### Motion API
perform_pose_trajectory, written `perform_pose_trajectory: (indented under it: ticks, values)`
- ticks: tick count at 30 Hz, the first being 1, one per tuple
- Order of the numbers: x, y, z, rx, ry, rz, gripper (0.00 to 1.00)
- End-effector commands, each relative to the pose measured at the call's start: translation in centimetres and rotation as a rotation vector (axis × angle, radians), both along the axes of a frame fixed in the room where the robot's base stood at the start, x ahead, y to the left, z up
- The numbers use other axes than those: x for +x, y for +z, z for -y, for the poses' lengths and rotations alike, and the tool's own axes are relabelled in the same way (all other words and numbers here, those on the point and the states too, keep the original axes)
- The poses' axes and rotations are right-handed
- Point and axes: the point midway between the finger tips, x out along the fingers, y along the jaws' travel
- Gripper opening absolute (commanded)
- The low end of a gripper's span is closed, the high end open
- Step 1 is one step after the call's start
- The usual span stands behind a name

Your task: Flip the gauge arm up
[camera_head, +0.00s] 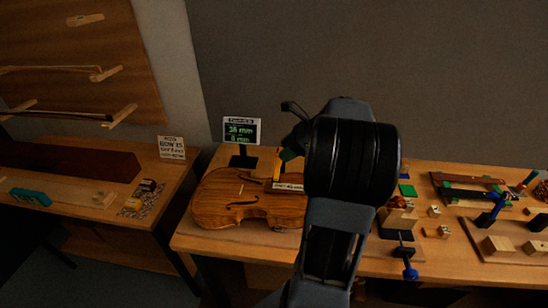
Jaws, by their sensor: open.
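A violin body (235,207) of orange-brown wood lies on the bench, left of my arm. A small upright yellow-orange piece (278,165) stands at its right part, by a pale label plate (288,187) whose text is too small to read surely. This may be the gauge arm; its full shape and pose are hidden. My gripper (290,150) is just above and right of the yellow piece, mostly hidden behind my dark wrist. It is open; I cannot tell whether it touches anything.
A small display (241,131) with green readings stands behind the violin. Wooden blocks (398,219), a blue-knobbed clamp (408,268) and tools lie right of my arm. A second bench (130,215) with a sign (171,147) stands left, across a gap.

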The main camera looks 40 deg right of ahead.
Motion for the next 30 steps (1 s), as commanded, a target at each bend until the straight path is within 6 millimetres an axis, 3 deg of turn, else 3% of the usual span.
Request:
perform_pose_trajectory:
  ticks: [9, 24, 30]
  values:
    - [2.2, -3.1, -2.3, 0.0, 0.004, -0.001, 0.51]
    - [2.8, -4.0, -2.9, -0.001, 0.002, 0.0, 0.51]
    - [2.8, -4.0, -2.9, -0.002, 0.001, 0.0, 0.34]
